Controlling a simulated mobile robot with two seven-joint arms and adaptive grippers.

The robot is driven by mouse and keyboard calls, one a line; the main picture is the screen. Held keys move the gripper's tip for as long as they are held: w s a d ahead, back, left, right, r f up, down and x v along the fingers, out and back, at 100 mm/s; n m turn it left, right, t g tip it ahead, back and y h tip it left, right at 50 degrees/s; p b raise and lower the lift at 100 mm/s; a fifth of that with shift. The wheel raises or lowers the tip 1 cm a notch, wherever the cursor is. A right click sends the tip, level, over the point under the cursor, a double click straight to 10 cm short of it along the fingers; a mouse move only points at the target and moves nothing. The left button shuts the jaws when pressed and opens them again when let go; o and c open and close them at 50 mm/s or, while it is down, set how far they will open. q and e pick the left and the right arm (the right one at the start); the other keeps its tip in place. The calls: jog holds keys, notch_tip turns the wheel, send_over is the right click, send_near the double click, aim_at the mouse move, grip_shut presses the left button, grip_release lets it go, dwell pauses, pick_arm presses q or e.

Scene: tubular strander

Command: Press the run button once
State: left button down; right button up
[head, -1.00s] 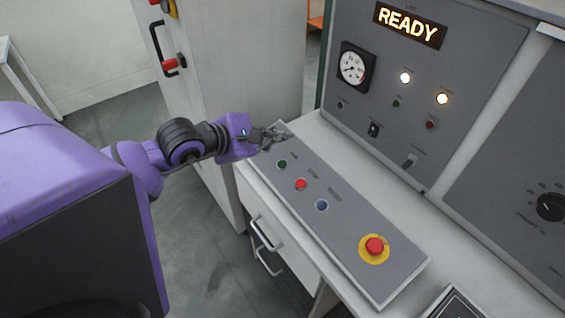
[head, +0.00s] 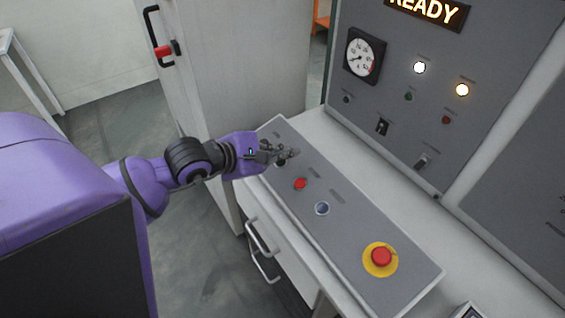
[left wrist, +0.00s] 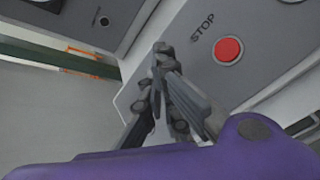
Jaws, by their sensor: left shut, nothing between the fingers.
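The sloped grey control panel (head: 352,222) holds a row of buttons. The dark green run button (head: 281,162) is at its far end, mostly covered by my left gripper (head: 293,153). My left gripper is shut and empty, with its fingers over the button's area; I cannot tell if they touch the panel. In the left wrist view the closed fingers (left wrist: 163,50) stand left of the red stop button (left wrist: 228,50), labelled STOP, and the run button is hidden. My right gripper is not in view.
The red stop button (head: 300,183), a blue button (head: 322,208) and a red emergency stop (head: 381,257) on a yellow ring follow along the panel. Behind stands an upright cabinet with a gauge (head: 363,55), lamps and a lit READY sign (head: 425,10).

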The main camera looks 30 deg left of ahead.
pick_arm(q)
jog(key=shift+r, duration=0.1)
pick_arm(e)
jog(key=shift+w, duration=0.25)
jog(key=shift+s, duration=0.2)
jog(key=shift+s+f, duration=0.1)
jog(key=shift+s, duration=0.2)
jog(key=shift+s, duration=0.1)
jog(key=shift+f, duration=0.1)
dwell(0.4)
pick_arm(q)
jog(key=shift+w+f, duration=0.1)
jog(key=shift+f, duration=0.35)
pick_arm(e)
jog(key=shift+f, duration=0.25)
pick_arm(q)
jog(key=shift+f+b, duration=0.15)
jog(key=shift+b, duration=0.15)
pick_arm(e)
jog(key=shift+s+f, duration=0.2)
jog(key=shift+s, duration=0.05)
